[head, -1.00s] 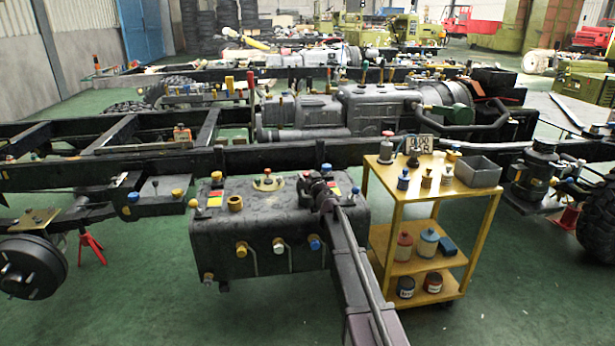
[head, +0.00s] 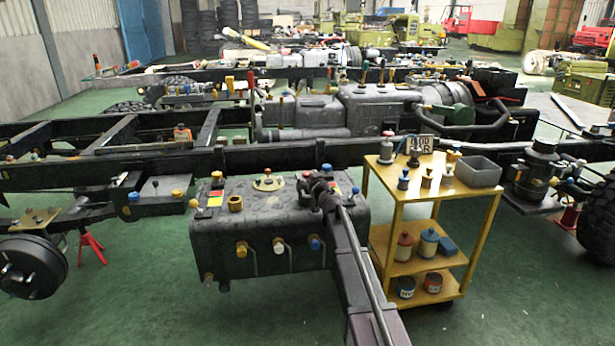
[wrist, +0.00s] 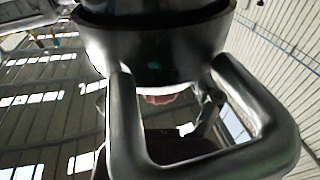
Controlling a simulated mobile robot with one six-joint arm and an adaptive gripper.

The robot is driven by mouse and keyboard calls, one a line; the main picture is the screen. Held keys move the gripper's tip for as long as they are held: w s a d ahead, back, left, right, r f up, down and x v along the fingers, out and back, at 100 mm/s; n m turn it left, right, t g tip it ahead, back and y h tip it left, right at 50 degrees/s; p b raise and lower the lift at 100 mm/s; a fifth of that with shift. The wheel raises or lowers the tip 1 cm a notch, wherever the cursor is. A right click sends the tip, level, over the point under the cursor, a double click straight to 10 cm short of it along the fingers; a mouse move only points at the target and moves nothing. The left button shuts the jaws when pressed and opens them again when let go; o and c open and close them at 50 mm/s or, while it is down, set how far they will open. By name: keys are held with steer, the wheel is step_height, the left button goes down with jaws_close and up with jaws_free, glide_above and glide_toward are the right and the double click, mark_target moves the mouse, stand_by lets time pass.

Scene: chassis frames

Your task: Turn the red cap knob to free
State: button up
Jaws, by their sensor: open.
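A dark fuel tank (head: 275,225) hangs beside the truck frame, with several coloured caps and knobs on its top and front. My gripper (head: 311,184) is at the tank's top right, at the end of my arm, and is open. A small red part (head: 306,174) shows right beside the gripper, partly hidden by it. In the wrist view a red patch (wrist: 160,98) shows under a dark round body, framed by a dark loop-shaped part. I cannot tell whether this red is the cap knob, how it is turned, or whether the gripper touches it.
A yellow trolley (head: 400,225) with cans and a grey bin (head: 478,172) stands close to the right of my arm. The black chassis rail (head: 270,157) runs behind the tank. A red jack stand (head: 92,248) stands at the left. The green floor in front is clear.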

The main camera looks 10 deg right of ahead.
steer(key=v, duration=1.2)
steer(key=shift+s, duration=0.1)
stand_by(0.4)
